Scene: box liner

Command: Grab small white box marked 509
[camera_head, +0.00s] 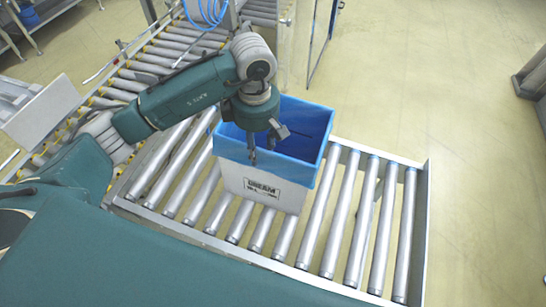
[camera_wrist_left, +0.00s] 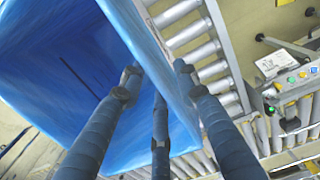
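A small white box (camera_head: 258,186) with a blue liner (camera_head: 301,116) stands upright on the roller conveyor. Dark print shows on its front, but I cannot read 509 there. My left gripper (camera_head: 265,146) is at the liner's near edge, pointing down. In the left wrist view, the gripper (camera_wrist_left: 157,82) has its three fingers spread around the wall of the blue liner (camera_wrist_left: 165,60). Two fingers are on the inner side and one is outside. The fingers look open, with gaps to the wall. My right gripper is out of view.
The roller conveyor (camera_head: 333,225) has free rollers to the right of the box and ends at a raised metal edge. Another roller line (camera_head: 160,62) runs at the upper left. A control panel with coloured buttons (camera_wrist_left: 291,84) shows in the left wrist view.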

